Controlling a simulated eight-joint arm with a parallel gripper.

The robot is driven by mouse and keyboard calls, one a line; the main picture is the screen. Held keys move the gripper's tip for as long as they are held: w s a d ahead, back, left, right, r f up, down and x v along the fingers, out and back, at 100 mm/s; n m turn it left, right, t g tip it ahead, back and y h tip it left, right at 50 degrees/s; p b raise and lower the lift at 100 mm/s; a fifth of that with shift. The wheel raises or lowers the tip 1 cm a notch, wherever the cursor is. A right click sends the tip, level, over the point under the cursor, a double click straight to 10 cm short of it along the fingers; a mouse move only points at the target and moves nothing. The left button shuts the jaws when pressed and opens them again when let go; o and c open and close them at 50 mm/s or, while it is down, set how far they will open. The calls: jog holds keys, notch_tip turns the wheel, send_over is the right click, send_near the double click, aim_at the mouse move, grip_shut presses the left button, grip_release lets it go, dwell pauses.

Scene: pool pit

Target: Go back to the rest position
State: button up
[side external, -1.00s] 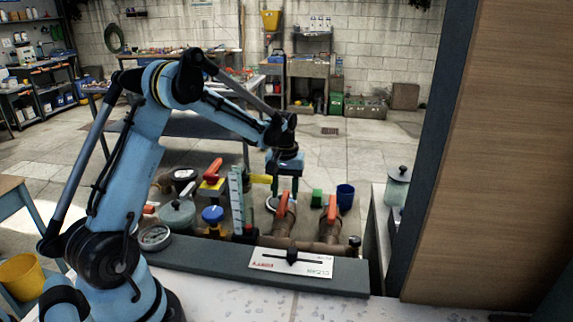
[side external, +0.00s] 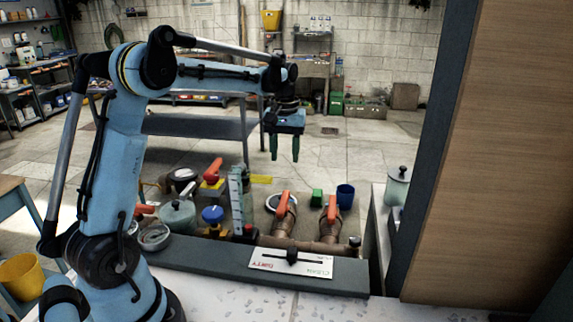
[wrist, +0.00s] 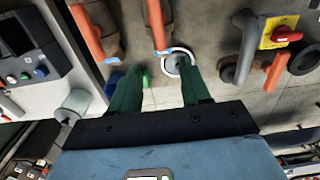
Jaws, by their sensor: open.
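My gripper (side external: 284,158) hangs fingers-down in the air above the pit, well clear of everything under it. Its two green fingers are apart with nothing between them. In the wrist view the fingers (wrist: 160,72) point towards the pit floor, where a white ring (wrist: 178,62) lies; the right finger partly overlaps it in the picture. My upper arm is raised and the forearm reaches out nearly level.
Below are two pipes with orange handles (side external: 282,204), a blue knob (side external: 212,215), a green block (side external: 317,197) and a blue cup (side external: 345,196). A labelled slider plate (side external: 291,262) sits on the front ledge. A wooden panel (side external: 490,150) stands at right.

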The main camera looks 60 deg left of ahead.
jog(key=shift+d, duration=0.1)
jog(key=s+d+m+t, duration=0.7)
jog(key=s+d, duration=0.7)
jog(key=d, duration=0.4)
jog(key=shift+r+m, duration=0.2)
jog(key=shift+m, duration=0.9)
jog(key=shift+c, duration=0.4)
jog(key=shift+r, duration=0.15)
